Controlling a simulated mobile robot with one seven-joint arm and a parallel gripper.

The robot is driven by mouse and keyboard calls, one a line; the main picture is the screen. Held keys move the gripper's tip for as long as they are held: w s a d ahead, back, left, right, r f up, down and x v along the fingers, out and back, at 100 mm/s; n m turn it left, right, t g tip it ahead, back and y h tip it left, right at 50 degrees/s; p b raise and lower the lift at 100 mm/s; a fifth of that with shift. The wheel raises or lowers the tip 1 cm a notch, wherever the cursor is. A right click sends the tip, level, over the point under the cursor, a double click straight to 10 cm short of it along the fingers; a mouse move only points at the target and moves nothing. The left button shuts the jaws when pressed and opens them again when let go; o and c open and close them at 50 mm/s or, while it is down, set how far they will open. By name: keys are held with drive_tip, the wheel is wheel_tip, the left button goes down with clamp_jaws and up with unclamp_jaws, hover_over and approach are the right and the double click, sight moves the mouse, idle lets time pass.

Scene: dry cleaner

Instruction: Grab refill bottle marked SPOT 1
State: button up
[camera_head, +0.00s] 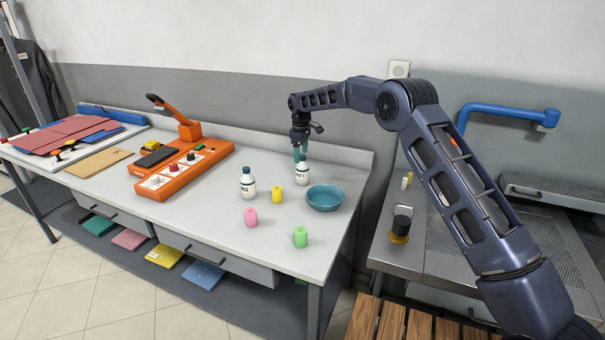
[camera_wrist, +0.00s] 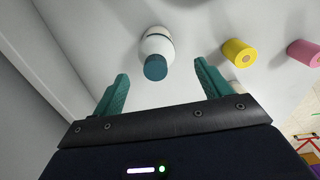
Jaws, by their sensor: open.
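A white refill bottle (camera_head: 302,174) stands upright on the grey table, left of and behind the teal bowl. Its label print is too small to read surely. My gripper (camera_head: 299,153) is directly above it, teal fingers pointing down. In the wrist view my gripper (camera_wrist: 161,72) is open and empty, and the bottle (camera_wrist: 156,45) with its dark teal cap shows between and beyond the fingertips. I cannot tell whether they touch. A second similar white bottle (camera_head: 248,187) with a dark cap stands upright to the left; its label is also too small to read.
A yellow spool (camera_head: 277,195), a pink spool (camera_head: 251,217), a green spool (camera_head: 300,237) and the teal bowl (camera_head: 325,198) stand near the bottles. An orange press (camera_head: 183,168) is at left. The wall runs close behind the table. Bare tabletop lies between the spools.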

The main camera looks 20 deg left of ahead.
sight(302, 170)
drive_tip(key=f, duration=0.4)
drive_tip(key=shift+w+d+f, duration=0.1)
drive_tip(key=shift+w+f, duration=0.15)
drive_tip(key=shift+f, duration=0.05)
drive_tip(key=c, duration=1.6)
